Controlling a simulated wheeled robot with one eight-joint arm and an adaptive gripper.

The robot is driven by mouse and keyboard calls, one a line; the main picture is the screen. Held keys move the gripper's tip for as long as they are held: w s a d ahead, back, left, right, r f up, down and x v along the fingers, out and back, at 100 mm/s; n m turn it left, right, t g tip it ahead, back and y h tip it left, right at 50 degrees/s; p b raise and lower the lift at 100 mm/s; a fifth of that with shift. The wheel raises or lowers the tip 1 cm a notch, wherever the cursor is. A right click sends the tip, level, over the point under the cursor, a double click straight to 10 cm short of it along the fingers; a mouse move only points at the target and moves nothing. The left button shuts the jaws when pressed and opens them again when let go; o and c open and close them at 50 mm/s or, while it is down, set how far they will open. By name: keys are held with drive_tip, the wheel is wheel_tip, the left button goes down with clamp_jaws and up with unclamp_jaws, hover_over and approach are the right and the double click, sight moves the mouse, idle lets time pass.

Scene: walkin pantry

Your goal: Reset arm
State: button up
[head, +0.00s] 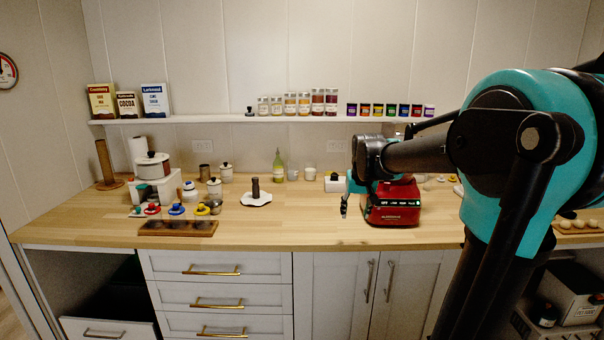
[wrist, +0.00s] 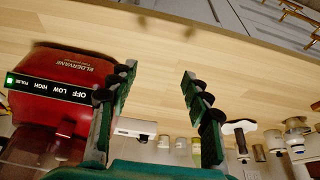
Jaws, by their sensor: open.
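My gripper (head: 346,200) is over the wooden counter (head: 310,215), just left of the red blender base (head: 392,204) in the head view. In the wrist view my gripper (wrist: 158,92) shows its two dark green and black fingers spread apart, with nothing between them. The red blender base (wrist: 60,85) is close beside the left finger there, and its panel reads OFF, LOW, HIGH, PULSE. I cannot tell whether the finger touches it. My arm reaches in from the right of the head view and hides part of the counter and wall.
A dark pestle-like item on a white plate (head: 256,198) stands left of my gripper. A wooden board (head: 178,228) lies at the front left. A wall shelf (head: 235,119) carries boxes and several jars. The counter between the plate and my gripper is clear.

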drive_tip(key=s+d+f, duration=0.1)
drive_tip(key=s+f, duration=0.8)
drive_tip(key=s, duration=0.3)
drive_tip(key=s+d+f, duration=0.1)
drive_tip(key=s+f, duration=0.9)
drive_tip(key=s, duration=0.2)
drive_tip(key=shift+s+d, duration=0.2)
drive_tip(key=shift+s, duration=0.05)
